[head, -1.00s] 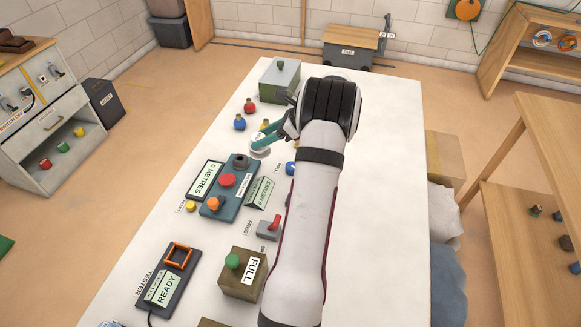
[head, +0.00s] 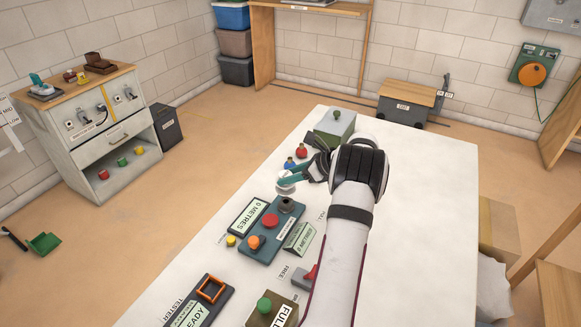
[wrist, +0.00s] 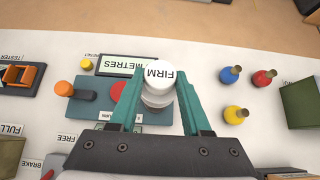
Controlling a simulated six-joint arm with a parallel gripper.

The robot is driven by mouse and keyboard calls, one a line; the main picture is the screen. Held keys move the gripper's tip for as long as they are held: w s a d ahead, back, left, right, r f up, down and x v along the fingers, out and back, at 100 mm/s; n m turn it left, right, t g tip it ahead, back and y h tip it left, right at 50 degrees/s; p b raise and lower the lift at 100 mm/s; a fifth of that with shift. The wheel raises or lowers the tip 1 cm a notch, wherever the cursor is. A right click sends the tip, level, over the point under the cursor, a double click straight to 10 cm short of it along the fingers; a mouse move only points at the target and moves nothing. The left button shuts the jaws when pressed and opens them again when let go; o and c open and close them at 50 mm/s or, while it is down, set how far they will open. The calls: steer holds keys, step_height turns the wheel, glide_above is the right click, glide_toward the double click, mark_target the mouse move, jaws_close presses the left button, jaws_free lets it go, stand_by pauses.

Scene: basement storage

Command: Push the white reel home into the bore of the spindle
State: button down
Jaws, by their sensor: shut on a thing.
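The white reel (wrist: 158,80) is between my gripper's (wrist: 152,100) two teal fingers in the wrist view, its top marked FIRM. My gripper (head: 291,182) is shut on it; the reel also shows in the head view (head: 285,184). The spindle (head: 287,204), a dark round socket, stands at the far end of a blue-grey unit (head: 264,232). In the head view the reel appears just beyond the spindle, apart from it. I cannot tell its height above the table. In the wrist view the spindle is not clearly seen.
The unit carries a red button (head: 271,220) and an orange knob (head: 253,242). A 0 METRES display (head: 248,217) stands beside it. Small blue (wrist: 229,75), red (wrist: 264,77) and yellow (wrist: 236,115) bottles stand near the reel. A green-grey box (head: 334,126) is farther back.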

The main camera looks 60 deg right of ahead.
mark_target(295, 186)
steer(key=shift+f, duration=0.75)
steer(key=shift+f, duration=1.6)
stand_by(0.5)
steer(key=shift+c, duration=1.4)
jaws_free()
steer(key=v, duration=1.5)
steer(key=shift+s+r, duration=0.3)
